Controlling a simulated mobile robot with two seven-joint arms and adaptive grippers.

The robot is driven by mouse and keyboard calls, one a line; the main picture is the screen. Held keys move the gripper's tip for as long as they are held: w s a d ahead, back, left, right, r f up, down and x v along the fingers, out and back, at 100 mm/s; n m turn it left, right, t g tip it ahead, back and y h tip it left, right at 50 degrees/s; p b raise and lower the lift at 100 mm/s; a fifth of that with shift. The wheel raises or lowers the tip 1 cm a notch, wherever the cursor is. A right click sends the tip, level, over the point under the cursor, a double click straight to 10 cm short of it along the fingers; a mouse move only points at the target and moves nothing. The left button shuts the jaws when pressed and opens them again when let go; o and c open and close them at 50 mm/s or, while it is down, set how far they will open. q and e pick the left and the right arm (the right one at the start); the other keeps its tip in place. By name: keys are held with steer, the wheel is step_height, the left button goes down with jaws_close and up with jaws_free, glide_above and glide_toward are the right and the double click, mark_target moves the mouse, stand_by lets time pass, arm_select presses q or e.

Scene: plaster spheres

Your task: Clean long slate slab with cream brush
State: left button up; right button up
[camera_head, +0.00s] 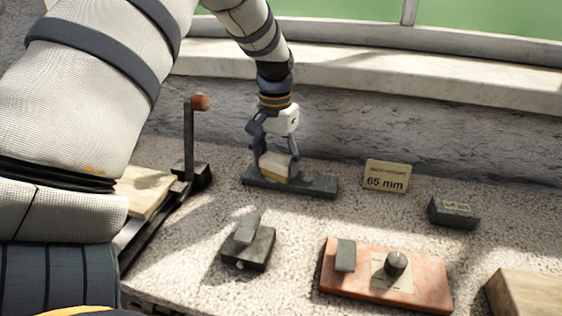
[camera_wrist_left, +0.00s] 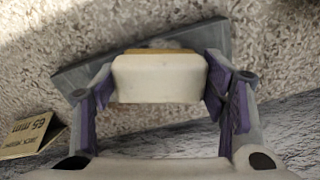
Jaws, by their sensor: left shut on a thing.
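The long slate slab (camera_head: 315,186) is a flat dark grey bar lying on the pale rough counter, near the back wall. In the left wrist view the slab (camera_wrist_left: 85,77) runs behind the brush. The cream brush (camera_head: 276,163) is a cream block with a yellowish lower edge. My left gripper (camera_head: 274,155) is shut on it, one finger at each side. The brush (camera_wrist_left: 160,80) is over the left-centre part of the slab in the head view and seems to rest on it; exact contact is hidden. My right gripper is not in view.
A lever with a brown knob (camera_head: 201,102) stands left of the slab. A "65 mm" sign (camera_head: 386,177) and a dark block (camera_head: 454,213) stand to the right.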

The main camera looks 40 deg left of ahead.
arm_select(q)
steer(key=shift+w+d, duration=0.2)
steer(key=shift+d, duration=0.85)
steer(key=shift+w+d, duration=0.2)
steer(key=shift+d, duration=0.8)
steer(key=shift+s+a, duration=0.25)
steer(key=shift+a, duration=0.85)
steer(key=shift+s+a, duration=0.2)
steer(key=shift+a, duration=0.9)
steer(key=shift+w+d, duration=0.25)
steer(key=shift+d, duration=0.85)
steer(key=shift+w+d, duration=0.2)
steer(key=shift+d, duration=0.9)
steer(key=shift+s+a+r, duration=0.15)
steer(key=shift+a+r, duration=0.2)
steer(key=shift+a, duration=0.25)
steer(key=shift+s+a+r, duration=0.1)
steer(key=shift+a+r, duration=0.2)
steer(key=shift+a, duration=0.25)
